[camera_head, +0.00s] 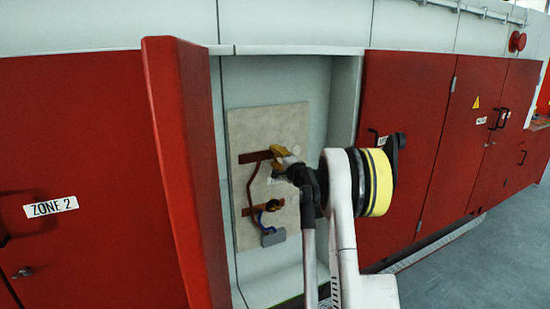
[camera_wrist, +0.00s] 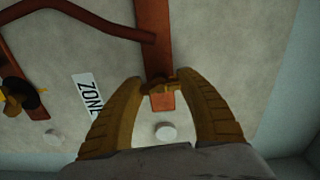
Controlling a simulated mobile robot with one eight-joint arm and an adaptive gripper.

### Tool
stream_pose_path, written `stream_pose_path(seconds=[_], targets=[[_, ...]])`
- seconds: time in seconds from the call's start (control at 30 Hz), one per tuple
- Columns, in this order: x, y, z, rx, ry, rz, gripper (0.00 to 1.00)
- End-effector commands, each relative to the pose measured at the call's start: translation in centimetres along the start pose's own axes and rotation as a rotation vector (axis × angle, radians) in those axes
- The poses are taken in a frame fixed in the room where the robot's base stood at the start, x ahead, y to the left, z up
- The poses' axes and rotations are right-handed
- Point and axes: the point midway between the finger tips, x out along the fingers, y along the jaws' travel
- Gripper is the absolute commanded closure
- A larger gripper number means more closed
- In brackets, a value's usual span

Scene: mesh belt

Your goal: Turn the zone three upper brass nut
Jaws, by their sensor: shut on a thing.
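The upper brass nut (camera_wrist: 155,86) sits on an upright-looking copper bar (camera_wrist: 153,40) in the wrist view, near its end. My gripper (camera_wrist: 163,88) has its two tan fingers on either side of the nut, shut on it. In the head view my gripper (camera_head: 283,156) is at the right end of the upper copper bar (camera_head: 252,157), and it hides the nut there. A lower nut (camera_head: 272,206) with a dark cable end shows below, apart from my gripper. A label reading "ZON", partly hidden by a finger, lies on the panel (camera_wrist: 87,92).
The pale board (camera_head: 290,118) is inside an open recess. An open red door (camera_head: 180,170) stands along its left side, and a closed red cabinet door (camera_head: 405,130) is to its right. A grey box (camera_head: 273,237) hangs below the lower nut.

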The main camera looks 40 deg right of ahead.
Motion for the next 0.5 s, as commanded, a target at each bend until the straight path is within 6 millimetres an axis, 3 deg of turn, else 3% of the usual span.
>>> stream_pose_path(seconds=[0.17,0.2,0.27,0.5], targets=[[0.0,0.0,-0.02,-0.001,0.0,0.0,0.86],[0.0,0.0,-0.02,-0.001,0.0,0.0,0.53],[0.0,0.0,-0.02,-0.001,0.0,0.0,0.35],[0.0,0.0,-0.01,-0.001,0.0,0.0,0.32]])
